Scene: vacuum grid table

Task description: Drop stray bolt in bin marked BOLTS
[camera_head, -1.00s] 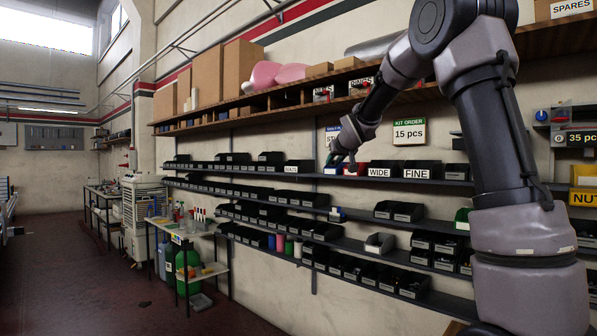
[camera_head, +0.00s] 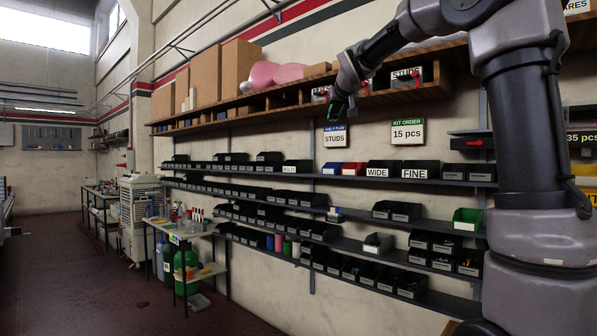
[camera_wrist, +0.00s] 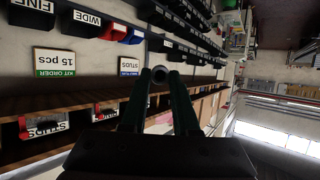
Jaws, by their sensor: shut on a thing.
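My gripper (camera_head: 344,108) is raised in front of the upper wooden shelf, above the STUDS sign. In the wrist view its two fingers (camera_wrist: 160,76) close on a small round grey piece, the bolt (camera_wrist: 160,74), seen end-on at the tips. The bolt is too small to make out in the head view. A black bin (camera_head: 297,167) with a white label stands in the row below and left of my gripper; its label is too small to read surely, so I cannot tell if it says BOLTS.
Bins marked WIDE (camera_head: 378,171) and FINE (camera_head: 414,173) stand beside a red bin (camera_head: 353,168) and a blue bin (camera_head: 333,168). Boxes with red parts, one labelled STUDS (camera_head: 407,76), sit on the upper wooden shelf (camera_head: 230,122). Open air lies between the shelves.

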